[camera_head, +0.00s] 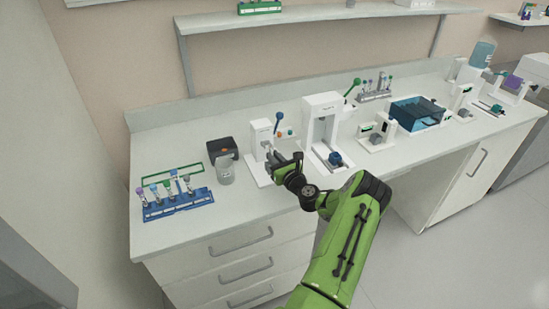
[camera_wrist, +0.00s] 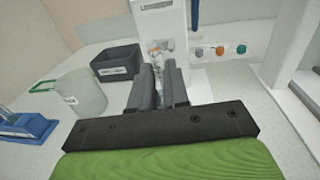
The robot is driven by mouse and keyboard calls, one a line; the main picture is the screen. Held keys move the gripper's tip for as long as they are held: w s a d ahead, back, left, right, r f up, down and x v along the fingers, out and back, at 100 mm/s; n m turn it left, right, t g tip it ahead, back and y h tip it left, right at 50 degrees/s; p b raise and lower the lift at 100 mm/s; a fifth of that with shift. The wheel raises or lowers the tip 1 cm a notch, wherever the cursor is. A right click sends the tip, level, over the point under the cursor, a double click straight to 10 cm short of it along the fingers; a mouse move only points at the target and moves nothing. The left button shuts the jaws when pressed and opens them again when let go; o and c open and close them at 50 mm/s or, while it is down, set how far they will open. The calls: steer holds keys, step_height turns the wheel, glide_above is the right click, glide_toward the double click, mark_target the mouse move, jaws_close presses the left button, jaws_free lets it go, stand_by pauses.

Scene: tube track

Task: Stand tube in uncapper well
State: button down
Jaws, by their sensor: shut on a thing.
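The uncapper (camera_head: 257,133) is a white stand with a blue-knobbed lever, left of the middle of the bench. Its white column (camera_wrist: 158,22) stands straight ahead in the wrist view. My gripper (camera_head: 275,160) is at the front of the uncapper, low over its base. In the wrist view my gripper (camera_wrist: 158,72) is shut on the tube (camera_wrist: 166,86), a thin pale strip between the dark fingers. The fingers hide most of the tube and the well. A small clear part with an orange-brown spot shows just beyond the fingertips; I cannot tell whether it is the tube's end or the uncapper.
A blue rack (camera_head: 178,207) with several capped tubes stands at left. A grey cup (camera_head: 225,170) and a dark box (camera_head: 221,150) stand left of the uncapper. A taller white device (camera_head: 322,125) stands close on its right.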

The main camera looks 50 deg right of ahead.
steer(key=c, duration=1)
jaws_free()
steer(key=shift+c, duration=0.2)
steer(key=v, duration=1.5)
steer(key=shift+s, duration=0.35)
steer(key=shift+a, duration=0.1)
